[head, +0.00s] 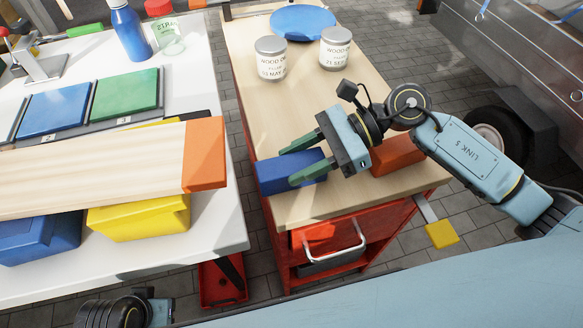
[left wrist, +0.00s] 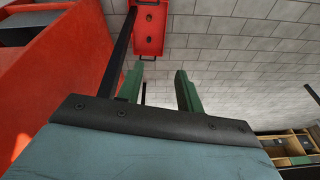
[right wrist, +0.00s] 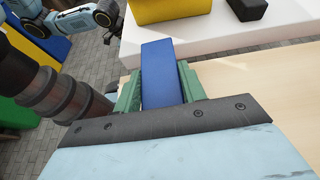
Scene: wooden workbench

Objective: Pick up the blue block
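The blue block (head: 272,176) lies at the left edge of the wooden bench top (head: 290,106), near its front corner. My right gripper (head: 295,165) reaches in from the right with its green fingers on either side of the block. In the right wrist view, the blue block (right wrist: 160,75) fills the space between the fingers (right wrist: 160,88) with no clear gap; whether they press on it cannot be told. I see no clear gap under the block. My left gripper (left wrist: 161,85) is open and empty, low over the floor.
Two labelled cans (head: 271,58) (head: 335,48) and a blue plate (head: 303,22) stand farther back. A white table (head: 215,235) on the left carries bins and a plank (head: 100,165). The bench middle is clear.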

